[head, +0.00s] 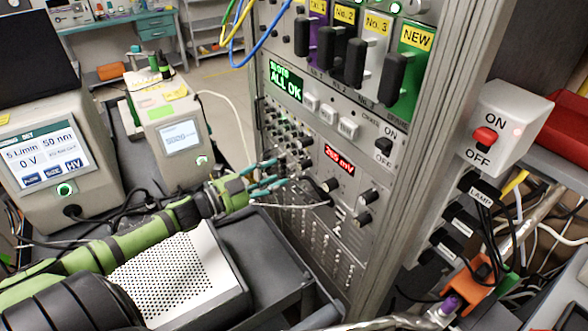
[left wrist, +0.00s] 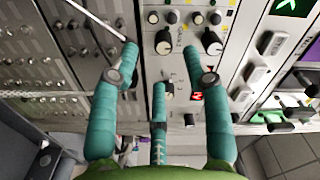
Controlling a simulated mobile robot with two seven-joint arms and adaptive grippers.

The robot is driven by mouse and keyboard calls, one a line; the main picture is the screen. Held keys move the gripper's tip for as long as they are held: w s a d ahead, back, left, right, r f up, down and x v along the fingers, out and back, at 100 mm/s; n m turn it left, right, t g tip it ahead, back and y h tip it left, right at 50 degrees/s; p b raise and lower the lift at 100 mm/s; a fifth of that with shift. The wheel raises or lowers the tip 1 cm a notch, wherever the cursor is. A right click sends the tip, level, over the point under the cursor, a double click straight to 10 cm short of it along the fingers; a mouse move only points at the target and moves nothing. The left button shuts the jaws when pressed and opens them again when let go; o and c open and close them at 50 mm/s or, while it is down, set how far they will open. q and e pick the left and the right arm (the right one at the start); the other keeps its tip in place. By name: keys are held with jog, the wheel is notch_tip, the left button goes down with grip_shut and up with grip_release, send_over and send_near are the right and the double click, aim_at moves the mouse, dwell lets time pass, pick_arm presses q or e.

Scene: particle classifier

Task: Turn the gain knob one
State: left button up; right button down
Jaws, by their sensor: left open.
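The rack's instrument panel (head: 345,200) has several black knobs below a red display reading in mV. In the left wrist view, lettering that seems to read GAIN runs between a black knob (left wrist: 163,43) and another black knob (left wrist: 211,42); I cannot tell for sure which is gain knob one. My left gripper (head: 292,170) has teal fingers and is open in front of the panel. In the left wrist view its spread fingers (left wrist: 167,75) point toward the knobs and hold nothing. Contact with a knob cannot be told. My right gripper is not in view.
A thin pale cable or rod (left wrist: 97,25) reaches the panel near the fingers. Above are the ALL OK display (head: 286,80) and numbered black handles. A lamp switch box (head: 508,120) stands at right.

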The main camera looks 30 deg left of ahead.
aim_at(299, 166)
pick_arm(q)
jog(key=w+d, duration=0.1)
jog(key=w+d+p, duration=0.1)
jog(key=w, duration=0.1)
jog(key=shift+d+r, duration=0.2)
jog(key=shift+r, duration=0.15)
jog(key=shift+p+x, duration=0.5)
jog(key=shift+x, duration=0.6)
jog(key=shift+w+d+f, duration=0.15)
jog(key=shift+w, duration=0.15)
jog(key=shift+c, duration=0.8)
jog(key=c, duration=0.7)
jog(key=shift+s, duration=0.1)
grip_shut()
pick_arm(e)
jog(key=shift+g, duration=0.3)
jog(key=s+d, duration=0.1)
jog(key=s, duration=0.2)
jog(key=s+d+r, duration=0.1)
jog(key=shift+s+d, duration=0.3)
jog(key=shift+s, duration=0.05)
